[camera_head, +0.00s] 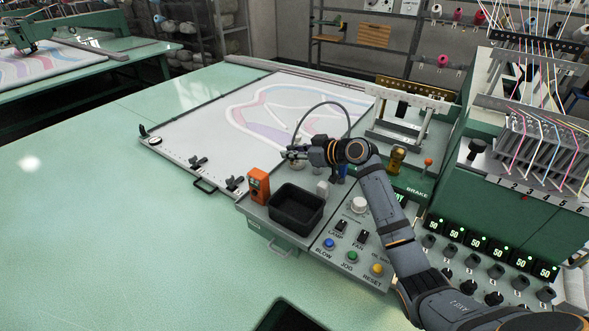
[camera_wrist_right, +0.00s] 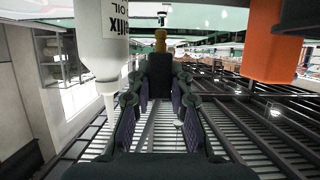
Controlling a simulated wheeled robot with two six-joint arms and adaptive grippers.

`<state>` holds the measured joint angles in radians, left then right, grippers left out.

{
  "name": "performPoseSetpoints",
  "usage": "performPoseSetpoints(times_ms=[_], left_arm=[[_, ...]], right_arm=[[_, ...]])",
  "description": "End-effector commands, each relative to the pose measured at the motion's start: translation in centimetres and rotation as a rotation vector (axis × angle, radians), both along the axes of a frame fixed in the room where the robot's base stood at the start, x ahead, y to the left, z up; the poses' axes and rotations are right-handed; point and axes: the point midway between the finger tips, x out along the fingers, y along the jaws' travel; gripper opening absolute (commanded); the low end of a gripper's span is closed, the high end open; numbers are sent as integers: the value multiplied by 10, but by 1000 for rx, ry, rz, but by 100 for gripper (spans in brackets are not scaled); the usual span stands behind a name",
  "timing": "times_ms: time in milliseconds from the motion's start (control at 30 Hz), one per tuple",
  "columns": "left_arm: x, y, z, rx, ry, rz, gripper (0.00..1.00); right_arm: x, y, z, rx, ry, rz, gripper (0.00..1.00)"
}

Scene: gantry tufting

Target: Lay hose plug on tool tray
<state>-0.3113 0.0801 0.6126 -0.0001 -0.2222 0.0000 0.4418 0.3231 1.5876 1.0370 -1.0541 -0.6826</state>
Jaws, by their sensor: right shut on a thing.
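My right gripper (camera_head: 292,153) reaches in from the right, pointing left, and is held above the back of the control panel. It is shut on the hose plug, which is mostly hidden by the fingers. A thin dark hose (camera_head: 322,104) arcs up from the fingertips and back down behind the wrist. In the wrist view the right gripper (camera_wrist_right: 158,108) has a dark block with a brass-coloured end (camera_wrist_right: 160,40) in line with its fingers. The black tool tray (camera_head: 274,222) lies in front of the gripper, apart from it, and looks empty. My left gripper is not in view.
An orange device (camera_head: 258,184) stands left of the tray. Knobs and coloured buttons (camera_head: 350,256) lie to its right. A white oil bottle (camera_wrist_right: 102,40) shows close to the gripper. A brass knob (camera_head: 397,158) and an orange-topped lever (camera_head: 428,163) stand right of the arm.

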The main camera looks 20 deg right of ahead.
Motion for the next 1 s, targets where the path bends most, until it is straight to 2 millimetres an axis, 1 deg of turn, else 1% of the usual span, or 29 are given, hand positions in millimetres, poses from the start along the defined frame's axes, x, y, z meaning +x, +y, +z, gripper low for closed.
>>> performPoseSetpoints(times_ms=[67, 167, 267, 400, 467, 567, 700, 800, 833, 967, 1000], left_arm=[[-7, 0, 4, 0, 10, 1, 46], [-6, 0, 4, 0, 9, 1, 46], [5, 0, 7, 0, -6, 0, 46], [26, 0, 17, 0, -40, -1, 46], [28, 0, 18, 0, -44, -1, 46], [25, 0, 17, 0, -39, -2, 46], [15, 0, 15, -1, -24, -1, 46], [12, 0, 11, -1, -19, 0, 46], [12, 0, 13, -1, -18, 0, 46], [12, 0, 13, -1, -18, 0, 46], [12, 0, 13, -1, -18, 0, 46]], right_arm=[[0, 0, -8, 1, 2, 0, 0], [1, 0, -13, 1, -2, 0, 0], [0, 0, -20, 1, 2, -1, 0], [0, 0, -42, 4, 3, -2, 0], [0, 0, -48, 1, 1, -2, 0], [0, 0, -51, 0, -1, -2, 0], [1, 0, -51, 0, -1, -2, 0], [1, 0, -54, 0, -1, -2, 0], [1, 0, -52, -1, 0, -2, 23], [0, 0, -52, -1, 0, -2, 41], [0, 0, -52, -1, 0, -2, 42]])
